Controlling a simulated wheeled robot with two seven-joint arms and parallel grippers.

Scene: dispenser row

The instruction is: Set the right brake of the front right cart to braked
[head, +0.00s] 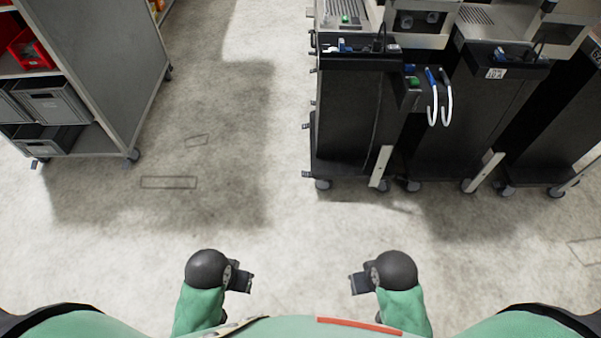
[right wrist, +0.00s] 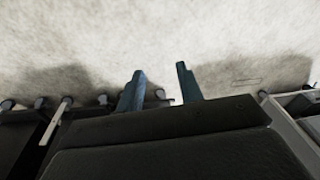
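Several dark carts on casters stand in a row at the upper right of the head view. The nearest-left one (head: 345,120) has a caster (head: 323,184) at its lower left corner. The middle cart (head: 445,140) and the rightmost cart (head: 535,130) stand beside it. I cannot tell which is the front right cart; brake positions are too small to read. My left gripper (head: 246,280) and right gripper (head: 355,284) hang near my body, apart from the carts. The right gripper's fingers (right wrist: 160,88) are spread and empty in the right wrist view. The left fingers' opening is unclear.
A grey wheeled shelf (head: 110,60) with red and grey bins stands at upper left, with a caster (head: 133,155) at its corner. White slanted bars (head: 381,167) reach down near the cart casters. White hoses (head: 440,100) hang in front. The floor between is clear.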

